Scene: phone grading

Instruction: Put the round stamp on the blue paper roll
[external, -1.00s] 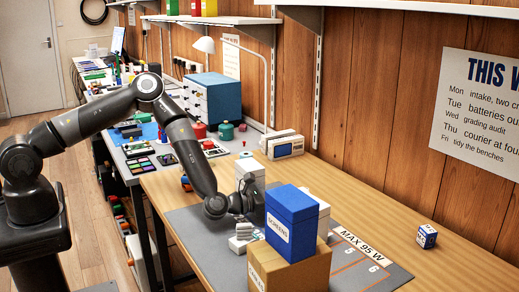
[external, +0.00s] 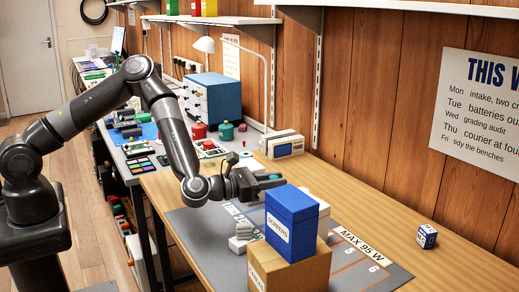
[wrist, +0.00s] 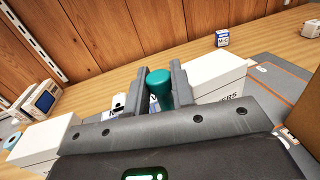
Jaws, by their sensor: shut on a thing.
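My gripper (wrist: 159,75) is shut on a teal, round-topped piece (wrist: 160,88), which looks like the round stamp. It sits between the two grey fingers in the wrist view; its lower part is hidden.
A blue labelled box (external: 291,222) stands on a cardboard box (external: 262,268) right in front of my gripper. White boxes (wrist: 222,75) flank it in the wrist view. A small blue-and-white box (external: 427,236) stands at the right. The wooden bench between is clear.

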